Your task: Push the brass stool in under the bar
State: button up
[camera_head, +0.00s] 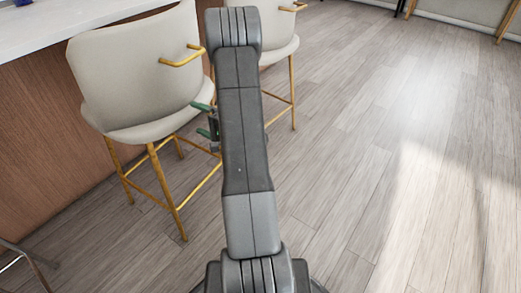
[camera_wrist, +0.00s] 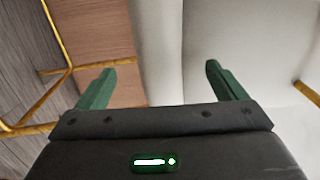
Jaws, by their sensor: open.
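The nearer brass stool (camera_head: 135,75) has a cream shell seat, brass legs and a brass handle (camera_head: 183,57) on its backrest. It stands at the left in the head view, beside the bar (camera_head: 45,130), with its seat close to the bar's wood front. My gripper (camera_head: 204,120) is open beside the right edge of the seat, below the handle; my arm hides part of it. In the wrist view, my gripper's green fingers (camera_wrist: 160,68) are spread with nothing held between them. The cream stool surface (camera_wrist: 185,35) fills the middle and right there; contact cannot be told.
A second cream stool with brass legs (camera_head: 292,95) stands behind my arm, farther along the bar. A metal leg frame (camera_head: 28,262) shows at the lower left. The wood floor (camera_head: 370,170) to the right is clear.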

aim_at(188, 115)
jog(key=v, duration=0.5)
jog(key=shift+d, duration=0.1)
jog(key=x, duration=1.2)
jog(key=shift+s, duration=0.1)
jog(key=shift+f, duration=0.15)
